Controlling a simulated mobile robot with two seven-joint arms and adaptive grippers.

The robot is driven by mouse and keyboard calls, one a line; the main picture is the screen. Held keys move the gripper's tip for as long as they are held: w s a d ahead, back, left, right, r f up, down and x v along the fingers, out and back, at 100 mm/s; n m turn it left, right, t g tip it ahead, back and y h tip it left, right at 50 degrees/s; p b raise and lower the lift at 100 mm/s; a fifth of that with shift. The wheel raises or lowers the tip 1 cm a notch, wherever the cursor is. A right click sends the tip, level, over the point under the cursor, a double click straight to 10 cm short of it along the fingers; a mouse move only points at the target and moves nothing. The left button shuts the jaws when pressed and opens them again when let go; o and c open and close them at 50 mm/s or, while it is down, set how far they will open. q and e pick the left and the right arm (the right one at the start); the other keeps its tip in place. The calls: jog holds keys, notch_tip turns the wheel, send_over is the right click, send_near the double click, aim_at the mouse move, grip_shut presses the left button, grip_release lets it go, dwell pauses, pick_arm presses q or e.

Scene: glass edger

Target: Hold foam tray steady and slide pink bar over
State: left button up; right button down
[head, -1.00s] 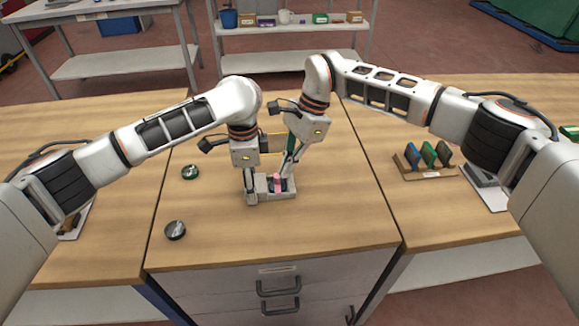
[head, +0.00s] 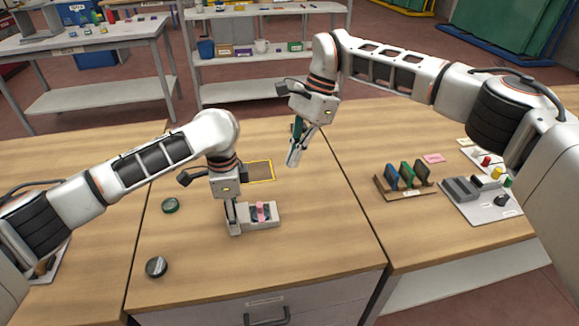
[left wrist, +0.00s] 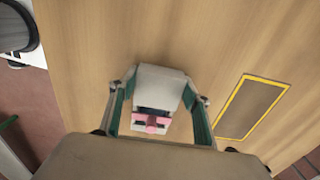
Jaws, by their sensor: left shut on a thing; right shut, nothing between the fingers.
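The foam tray (head: 268,222) is a small light grey block on the middle table, with a dark recess. The pink bar (head: 260,211) sits in that recess. My left gripper (head: 235,226) is shut on the tray's left end in the head view. The left wrist view shows its two green-lined fingers on either side of the tray (left wrist: 160,82), with the pink bar (left wrist: 152,122) near the palm. My right gripper (head: 293,160) is shut and empty, raised above the table behind and right of the tray, apart from it.
A yellow-bordered brown mat (head: 261,172) lies behind the tray. A green-topped round object (head: 170,205) and a dark knob-like one (head: 156,267) lie to the left. A rack with coloured pads (head: 405,187) and a grey fixture board (head: 482,196) stand on the right table.

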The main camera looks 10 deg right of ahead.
dwell(0.3)
pick_arm(q)
jog(key=o, duration=1.1)
jog(key=shift+o, duration=0.2)
